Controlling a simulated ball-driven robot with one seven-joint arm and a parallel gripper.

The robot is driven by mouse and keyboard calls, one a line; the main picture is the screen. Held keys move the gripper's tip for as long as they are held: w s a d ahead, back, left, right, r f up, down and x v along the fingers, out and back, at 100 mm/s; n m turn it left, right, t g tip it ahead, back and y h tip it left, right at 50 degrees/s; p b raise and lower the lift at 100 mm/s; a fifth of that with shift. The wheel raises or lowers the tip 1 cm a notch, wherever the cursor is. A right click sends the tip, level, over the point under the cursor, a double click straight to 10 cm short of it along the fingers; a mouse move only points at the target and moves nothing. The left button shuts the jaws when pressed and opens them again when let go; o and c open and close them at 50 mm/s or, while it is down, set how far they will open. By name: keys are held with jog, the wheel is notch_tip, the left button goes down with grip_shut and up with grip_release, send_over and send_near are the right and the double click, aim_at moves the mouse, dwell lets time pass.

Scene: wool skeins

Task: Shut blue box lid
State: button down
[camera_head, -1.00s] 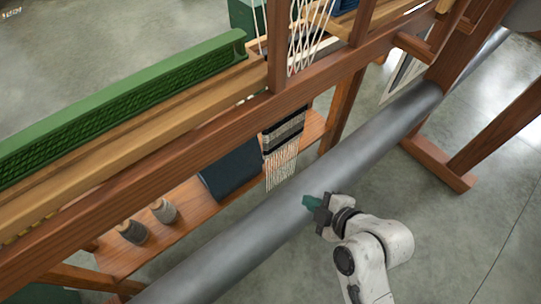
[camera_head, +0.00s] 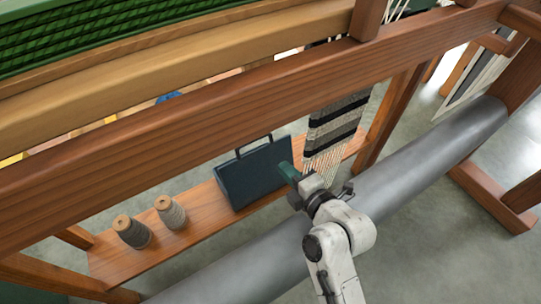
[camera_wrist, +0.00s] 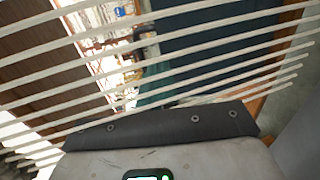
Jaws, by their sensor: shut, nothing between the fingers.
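The dark blue box (camera_head: 255,174) stands on a wooden shelf beneath the loom's beam. A black handle rises from its top edge. I cannot tell which face is the lid or how far it is open. My gripper (camera_head: 287,172) is shut and empty, its teal fingers at the box's right end; I cannot tell whether they touch it. In the wrist view, a dark blue panel (camera_wrist: 215,45), probably the box, fills the upper right behind pale threads. The fingertips are hard to make out there.
A striped woven cloth (camera_head: 335,125) with hanging pale threads is just right of my gripper. A grey roller (camera_head: 420,165) runs below my arm. A wooden beam (camera_head: 200,115) crosses above the box. Two yarn spools (camera_head: 131,232) stand left on the shelf (camera_head: 195,245).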

aim_at(265, 148)
jog(key=b+x, duration=0.2)
jog(key=x, duration=0.6)
jog(key=shift+w+a+r, duration=0.1)
